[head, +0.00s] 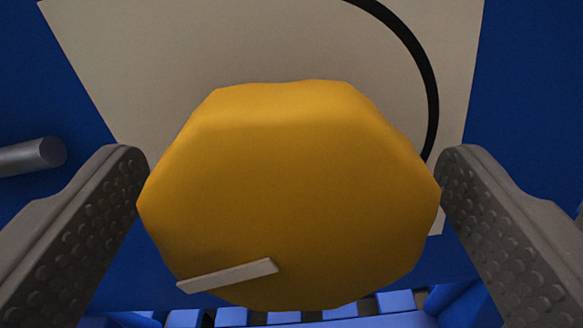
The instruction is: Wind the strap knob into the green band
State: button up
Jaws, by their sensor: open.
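The strap knob (300,180) is a large yellow, many-sided knob in the middle of the head view. A raised white pointer bar (228,276) lies on its lower left face, slightly tilted. My gripper (295,165) is open, with one grey studded finger on the left of the knob and one on the right. Both fingertips appear very close to the knob's sides; I cannot tell whether they touch it. No green band shows in this view. The knob hides much of the plate behind it.
A beige plate (200,45) with a black curved line (415,60) lies behind the knob, on a blue surface (530,80). A grey metal rod (35,156) sticks in at the left. Several blue blocks (340,311) line the bottom edge.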

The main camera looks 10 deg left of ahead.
jog(key=c, duration=1)
jog(key=shift+a, duration=0.2)
jog(key=shift+d, duration=0.1)
jog(key=shift+r+n, duration=0.1)
jog(key=shift+n, duration=0.2)
jog(key=shift+n+p, duration=0.3)
jog(key=n+p, duration=0.1)
jog(key=n, duration=0.6)
jog(key=n+p, duration=0.1)
jog(key=n, duration=0.1)
jog(key=shift+a+n, duration=0.25)
jog(key=shift+n, duration=0.05)
jog(key=shift+a, duration=0.1)
